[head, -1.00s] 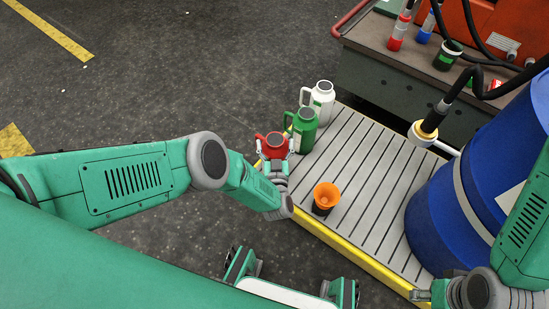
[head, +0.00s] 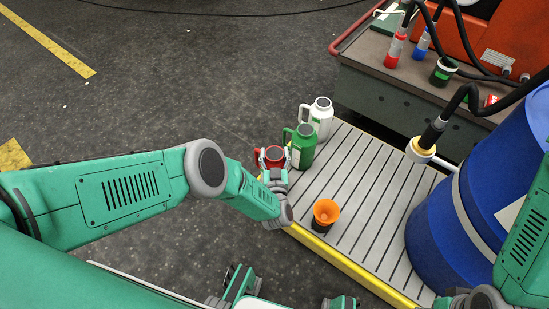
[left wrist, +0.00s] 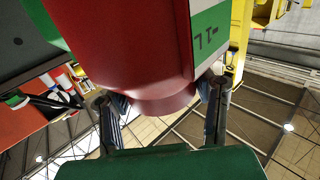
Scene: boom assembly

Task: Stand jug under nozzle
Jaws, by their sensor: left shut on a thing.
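A red jug (head: 272,155) is at the left end of the slatted platform (head: 368,180), in line with a green jug (head: 303,147) and a white jug (head: 320,115). My left gripper (head: 273,167) is shut on the red jug. In the left wrist view the red jug (left wrist: 140,50) fills the top, with a white and green label, between my two fingers (left wrist: 160,115). I cannot tell whether its base touches the platform. My right gripper (head: 450,301) barely shows at the bottom edge.
An orange funnel-like cup (head: 326,212) stands near the platform's yellow front edge. A blue drum (head: 440,225) stands at the right. A bench (head: 400,90) with red, blue and green containers is behind. The slats between cup and nozzle are clear.

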